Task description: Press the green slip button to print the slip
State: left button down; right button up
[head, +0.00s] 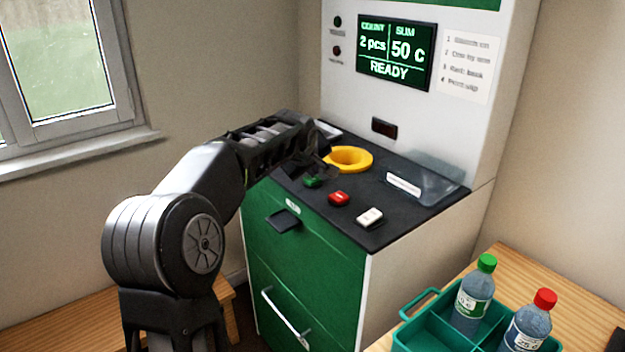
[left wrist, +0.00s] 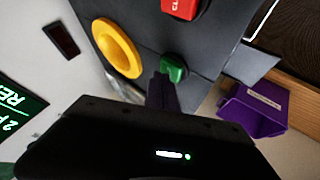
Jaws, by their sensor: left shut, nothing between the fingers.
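The green slip button (head: 312,182) sits on the machine's dark top, left of the red button (head: 339,198) and the white button (head: 369,217). My left gripper (head: 326,172) is shut and empty, above the machine top close to the green button. In the left wrist view the green button (left wrist: 173,69) shows just beyond my shut fingertips (left wrist: 162,80); I cannot tell whether they touch it. The screen (head: 394,52) reads 2 pcs, 50 c, READY. The small slot tray (head: 283,221) on the green front looks empty. My right gripper is not in view.
A yellow ring opening (head: 349,159) lies just behind the buttons. A clear tray (head: 425,182) is at the right of the machine top. A teal crate (head: 415,334) with two bottles stands on the wooden table at front right. A purple bin (left wrist: 254,108) shows in the left wrist view.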

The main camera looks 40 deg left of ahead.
aim_at(312, 180)
pick_arm(q)
jog(key=shift+f+b, duration=0.35)
jog(key=shift+f, duration=0.1)
jog(key=shift+r, duration=0.1)
dwell(0.5)
jog(key=shift+r+p, duration=0.65)
jog(key=shift+r, duration=0.25)
jog(key=shift+r+p, duration=1.8)
jog(key=shift+r, duration=0.75)
jog(key=shift+f, duration=0.1)
